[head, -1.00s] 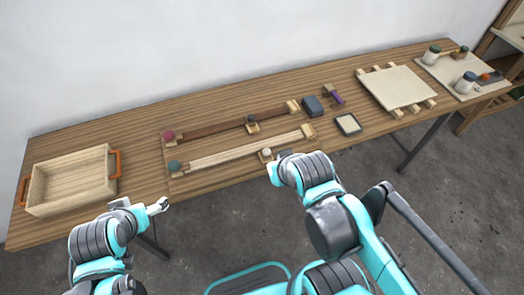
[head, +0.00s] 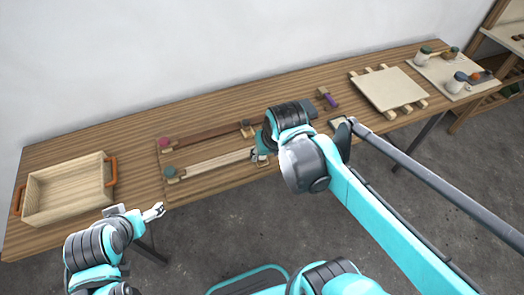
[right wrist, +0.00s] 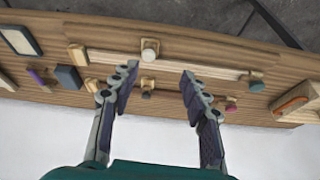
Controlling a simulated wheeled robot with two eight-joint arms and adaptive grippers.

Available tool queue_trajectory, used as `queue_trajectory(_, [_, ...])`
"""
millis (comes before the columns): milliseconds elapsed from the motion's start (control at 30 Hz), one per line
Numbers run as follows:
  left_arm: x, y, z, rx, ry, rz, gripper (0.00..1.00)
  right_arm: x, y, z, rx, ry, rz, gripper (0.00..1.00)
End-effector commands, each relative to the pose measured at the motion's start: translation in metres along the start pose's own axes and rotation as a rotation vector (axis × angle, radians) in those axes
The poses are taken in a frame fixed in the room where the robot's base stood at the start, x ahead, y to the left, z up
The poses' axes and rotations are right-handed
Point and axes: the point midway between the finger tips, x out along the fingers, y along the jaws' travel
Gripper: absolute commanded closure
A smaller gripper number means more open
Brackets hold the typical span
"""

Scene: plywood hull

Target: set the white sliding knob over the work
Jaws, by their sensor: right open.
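The white sliding knob (right wrist: 149,45) sits on a small wooden slider on the pale rail (head: 212,161). In the right wrist view it is beyond my right gripper (right wrist: 158,74), nearer the left finger's tip and apart from it. The gripper is open and empty, its fingers spread toward the rails. In the head view the right gripper (head: 260,156) hides the knob. My left gripper (head: 153,212) is in front of the table's near edge, touching nothing; its jaws are too small to read. Which thing is the work, I cannot tell.
A dark rail (head: 205,133) with a dark knob (right wrist: 146,94) lies parallel behind. Pink (head: 165,143) and green (head: 169,171) knobs stand at the rails' left ends. A wooden box (head: 70,203) is at left, a pale board (head: 388,89) at right. The table's back left is clear.

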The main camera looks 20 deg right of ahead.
Motion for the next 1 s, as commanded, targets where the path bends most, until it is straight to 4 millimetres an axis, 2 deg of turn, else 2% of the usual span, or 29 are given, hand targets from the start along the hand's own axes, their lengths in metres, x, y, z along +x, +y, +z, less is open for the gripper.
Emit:
queue_trajectory(33, [-0.003,0.000,-0.002,0.000,0.000,0.000,0.13,0.005,0.002,-0.015,0.018,-0.045,0.005,0.54])
queue_trajectory(200, [-0.007,0.000,-0.005,0.000,0.000,0.000,0.13,0.033,0.008,-0.046,0.075,-0.203,0.024,0.54])
queue_trajectory(400, [-0.010,0.000,-0.007,0.000,0.000,0.000,0.13,0.066,0.015,-0.064,0.123,-0.337,0.042,0.54])
queue_trajectory(667, [-0.007,0.000,-0.005,0.000,0.000,0.000,0.13,0.089,0.018,-0.065,0.140,-0.386,0.050,0.54])
queue_trajectory(1000, [0.009,0.000,0.006,0.000,0.000,0.000,0.13,0.139,0.019,-0.044,0.139,-0.383,0.049,0.54])
